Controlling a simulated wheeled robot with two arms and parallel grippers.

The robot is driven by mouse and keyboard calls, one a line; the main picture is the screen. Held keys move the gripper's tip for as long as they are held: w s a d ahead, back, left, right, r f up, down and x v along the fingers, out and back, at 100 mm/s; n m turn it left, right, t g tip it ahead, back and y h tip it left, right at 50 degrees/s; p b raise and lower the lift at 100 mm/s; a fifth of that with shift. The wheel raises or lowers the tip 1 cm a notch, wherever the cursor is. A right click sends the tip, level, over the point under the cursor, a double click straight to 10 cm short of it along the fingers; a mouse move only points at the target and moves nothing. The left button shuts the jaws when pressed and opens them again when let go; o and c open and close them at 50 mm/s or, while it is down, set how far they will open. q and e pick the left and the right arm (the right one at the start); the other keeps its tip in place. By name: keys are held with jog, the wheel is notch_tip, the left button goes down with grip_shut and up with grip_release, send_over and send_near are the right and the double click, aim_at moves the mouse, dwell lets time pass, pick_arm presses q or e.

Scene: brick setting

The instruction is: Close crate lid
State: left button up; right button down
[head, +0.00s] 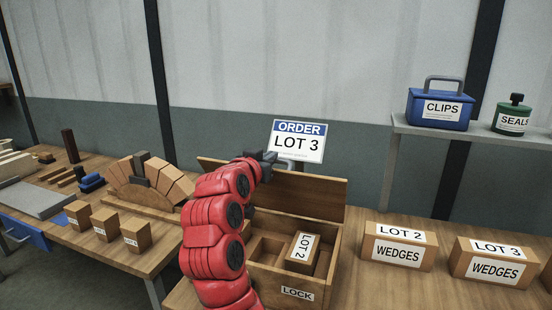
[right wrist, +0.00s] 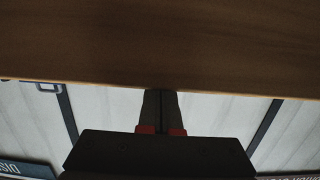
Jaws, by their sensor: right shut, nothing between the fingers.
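The wooden crate (head: 297,291) stands on the bench with a LOCK label on its front. Its lid (head: 318,200) is open, raised at the crate's back edge. A box labelled LOT 2 (head: 302,247) lies inside, beside an empty-looking compartment. My red right arm covers the crate's left part. My right gripper (head: 265,157) is near the raised lid's upper left edge, partly hidden by the arm. In the right wrist view its fingers (right wrist: 161,105) are together and empty, their tips close to a brown wooden surface. I cannot tell whether they touch it. My left gripper is out of view.
The ORDER LOT 3 sign (head: 298,142) stands behind the lid. LOT 2 (head: 398,247) and LOT 3 (head: 495,263) wedge boxes stand right of the crate. A brick arch (head: 150,185) and small boxes (head: 106,224) are at left. A shelf (head: 470,135) holds a blue CLIPS box (head: 440,108).

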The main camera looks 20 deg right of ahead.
jog(key=shift+s+a+f+t+h+b, duration=1.05)
jog(key=shift+s+f+b, duration=1.2)
jog(key=shift+b, duration=2)
jog(key=shift+s+a+f+t+h+b, duration=0.6)
jog(key=shift+s+a+f+t+b, duration=0.85)
jog(key=shift+f+b, duration=2.1)
jog(key=shift+s+a+f+t+h+b, duration=1.05)
jog(key=shift+s+f+b, duration=0.9)
jog(key=shift+b, duration=2.95)
jog(key=shift+w+a, duration=0.1)
jog(key=shift+a, duration=0.25)
